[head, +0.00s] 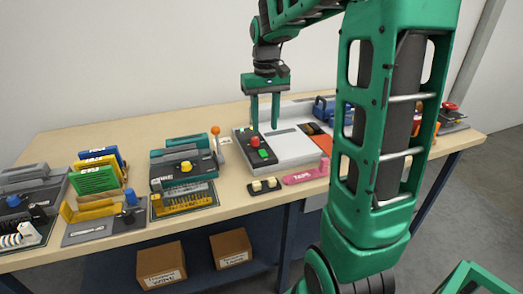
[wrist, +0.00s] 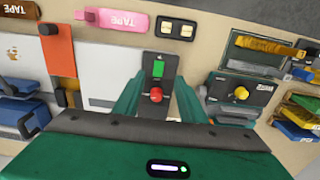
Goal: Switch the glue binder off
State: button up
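A flat white and grey machine (head: 292,147) stands on the bench, with a dark control panel (head: 243,137) along its left side. I take it for the glue binder, but no label is readable. The panel carries a red button (head: 254,142) and a green button (head: 263,154). In the wrist view the red button (wrist: 156,95) shows between my fingers, with the green button (wrist: 158,68) just beyond. My gripper (head: 264,126) is open and empty, pointing down above the panel. Whether the fingertips touch the panel cannot be told. The wrist view shows both fingers apart (wrist: 156,80).
A teal machine (head: 183,172) with a yellow knob stands to the left, an orange-topped lever (head: 215,131) beside it. A small black box (head: 264,187) with two cream buttons and a pink tape holder (head: 306,174) lie at the front edge. Cardboard boxes (head: 161,262) sit below.

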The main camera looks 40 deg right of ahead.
aim_at(265, 156)
notch_tip(265, 156, down, 10)
jog(key=shift+r, duration=0.1)
dwell(0.4)
grip_shut()
